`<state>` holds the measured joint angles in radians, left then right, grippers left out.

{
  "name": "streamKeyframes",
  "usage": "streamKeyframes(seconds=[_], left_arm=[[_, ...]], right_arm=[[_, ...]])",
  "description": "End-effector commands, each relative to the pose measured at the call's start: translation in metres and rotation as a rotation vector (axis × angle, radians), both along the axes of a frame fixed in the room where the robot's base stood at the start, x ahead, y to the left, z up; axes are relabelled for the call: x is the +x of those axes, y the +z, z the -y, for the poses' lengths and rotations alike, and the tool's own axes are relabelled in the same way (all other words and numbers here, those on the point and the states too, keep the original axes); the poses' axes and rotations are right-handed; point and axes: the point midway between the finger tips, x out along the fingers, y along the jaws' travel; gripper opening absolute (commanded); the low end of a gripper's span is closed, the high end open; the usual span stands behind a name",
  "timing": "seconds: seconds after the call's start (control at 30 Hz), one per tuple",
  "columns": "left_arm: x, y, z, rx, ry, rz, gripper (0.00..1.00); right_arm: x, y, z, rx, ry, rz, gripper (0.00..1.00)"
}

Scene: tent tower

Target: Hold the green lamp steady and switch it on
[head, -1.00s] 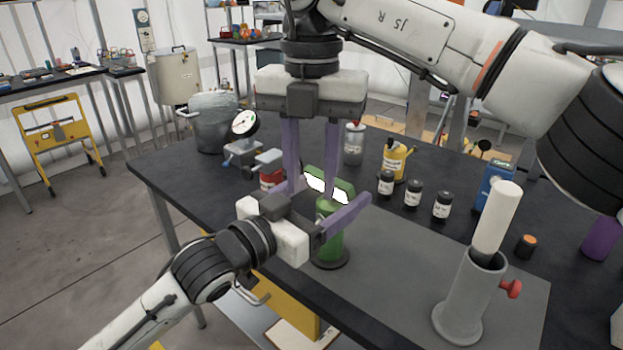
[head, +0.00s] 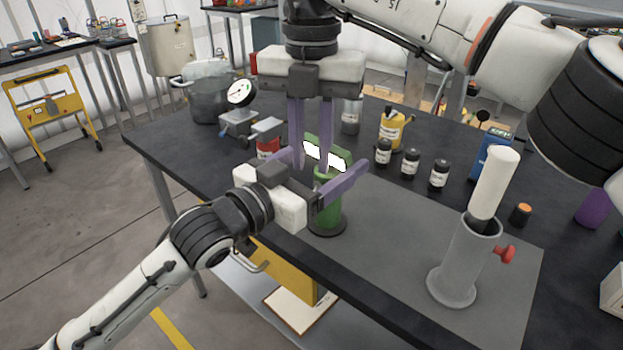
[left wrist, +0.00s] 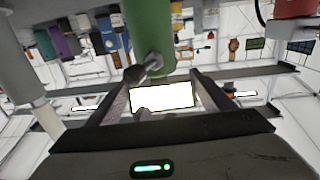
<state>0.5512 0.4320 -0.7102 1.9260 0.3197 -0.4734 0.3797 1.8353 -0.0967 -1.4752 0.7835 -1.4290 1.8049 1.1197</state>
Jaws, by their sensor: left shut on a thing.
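The green lamp (head: 327,214) stands upright on a round dark base near the table's front edge. Its head has a bright white panel (head: 326,157). My left gripper (head: 322,178) is shut on the lamp's green body from the front, one purple finger on each side. In the left wrist view the green body (left wrist: 148,35) and the white panel (left wrist: 163,97) show between the fingers. My right gripper (head: 312,165) points down at the lamp head, its two fingers apart with a narrow gap. I see nothing held between them, though the tips overlap the lamp head in view.
A grey cylinder holder (head: 462,265) with a white tube and red knob stands on the grey mat (head: 395,240) at right. Several dark jars (head: 410,163) and a yellow can (head: 391,130) stand behind. A gauge device (head: 240,95) is at left.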

Motion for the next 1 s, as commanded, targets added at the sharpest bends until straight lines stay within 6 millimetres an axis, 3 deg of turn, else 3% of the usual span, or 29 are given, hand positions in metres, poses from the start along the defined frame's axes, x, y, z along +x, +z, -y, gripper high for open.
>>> streamKeyframes(seconds=[0.1, 0.33, 0.7, 0.83, 1.0], left_arm=[[0.0, -0.001, 0.0, 0.0, -0.001, -0.001, 0.41], [0.0, -0.001, 0.0, 0.0, 0.0, -0.001, 0.41], [0.0, -0.001, 0.0, 0.0, 0.0, -0.001, 0.41], [0.0, -0.001, 0.0, 0.001, 0.0, -0.001, 0.41], [0.0, -0.001, 0.0, 0.001, 0.0, -0.001, 0.41]], right_arm=[[0.0, -0.024, 0.001, -0.002, 0.0, -0.001, 0.21], [0.0, -0.051, 0.0, 0.0, -0.002, 0.0, 0.21], [0.0, -0.056, 0.0, 0.0, -0.001, 0.002, 0.21], [0.0, -0.056, 0.0, 0.0, -0.001, 0.002, 0.0], [0.0, -0.055, 0.001, 0.001, 0.021, 0.002, 0.0]])
